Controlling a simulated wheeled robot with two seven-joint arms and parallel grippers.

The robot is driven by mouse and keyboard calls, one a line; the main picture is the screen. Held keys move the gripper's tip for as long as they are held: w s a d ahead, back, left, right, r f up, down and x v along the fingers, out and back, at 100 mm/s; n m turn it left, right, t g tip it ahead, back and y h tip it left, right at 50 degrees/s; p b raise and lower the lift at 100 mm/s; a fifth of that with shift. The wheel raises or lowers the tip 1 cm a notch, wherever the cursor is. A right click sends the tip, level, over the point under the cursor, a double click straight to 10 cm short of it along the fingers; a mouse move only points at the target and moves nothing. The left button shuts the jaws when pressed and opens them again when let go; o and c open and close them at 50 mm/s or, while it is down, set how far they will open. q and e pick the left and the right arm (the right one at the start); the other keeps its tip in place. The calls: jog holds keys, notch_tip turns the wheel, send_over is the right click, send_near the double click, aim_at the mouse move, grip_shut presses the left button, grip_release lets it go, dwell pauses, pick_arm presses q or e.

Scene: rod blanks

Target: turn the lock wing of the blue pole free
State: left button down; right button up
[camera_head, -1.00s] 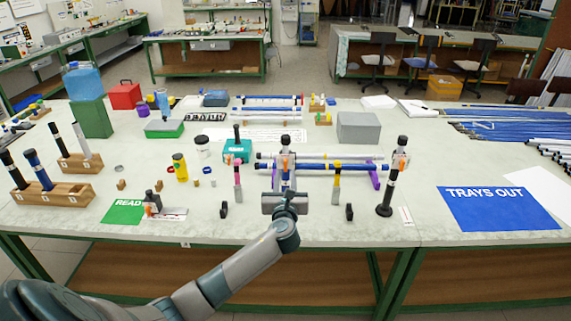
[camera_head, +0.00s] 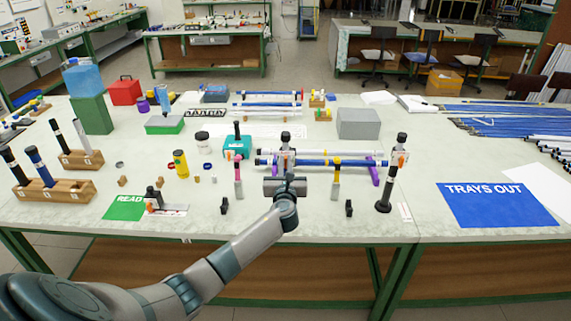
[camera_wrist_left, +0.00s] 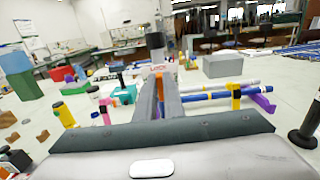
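The blue pole (camera_head: 325,163) lies level across purple-footed supports near the table's middle. A black-topped lock post (camera_head: 286,140) stands at the pole, and it also shows in the left wrist view with a labelled block (camera_wrist_left: 157,68). My left gripper (camera_head: 285,180) is in front of the pole at the lock post. In the left wrist view its two fingers (camera_wrist_left: 160,100) point forward, close together, with the orange lock wing (camera_wrist_left: 160,82) showing in the narrow gap between them. Whether they touch the wing is unclear. My right gripper is not in view.
Pink (camera_head: 238,180) and yellow (camera_head: 336,180) clamp posts stand on either side of my gripper. A black post (camera_head: 384,205) is to the right and a teal box (camera_head: 237,147) behind left. The table is clear between the black post and the blue TRAYS OUT sheet (camera_head: 498,208).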

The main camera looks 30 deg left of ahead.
pick_arm(q)
jog(key=shift+f+n, duration=0.1)
jog(key=shift+n, duration=0.2)
jog(key=shift+s+a+f+n+b, duration=0.15)
jog(key=shift+n+b, duration=1.5)
jog(key=shift+n, duration=1.2)
jog(key=shift+s+a+f+n+b, duration=0.1)
jog(key=shift+a+f+n+b, duration=0.1)
jog(key=shift+n+b, duration=2.1)
jog(key=shift+s+a+f+n+b, duration=0.15)
jog(key=shift+n+b, duration=0.85)
jog(key=shift+n, duration=2.45)
jog(key=c, duration=1.9)
grip_release()
jog(key=shift+w, duration=0.1)
jog(key=shift+o, duration=0.2)
jog(key=shift+d, duration=0.1)
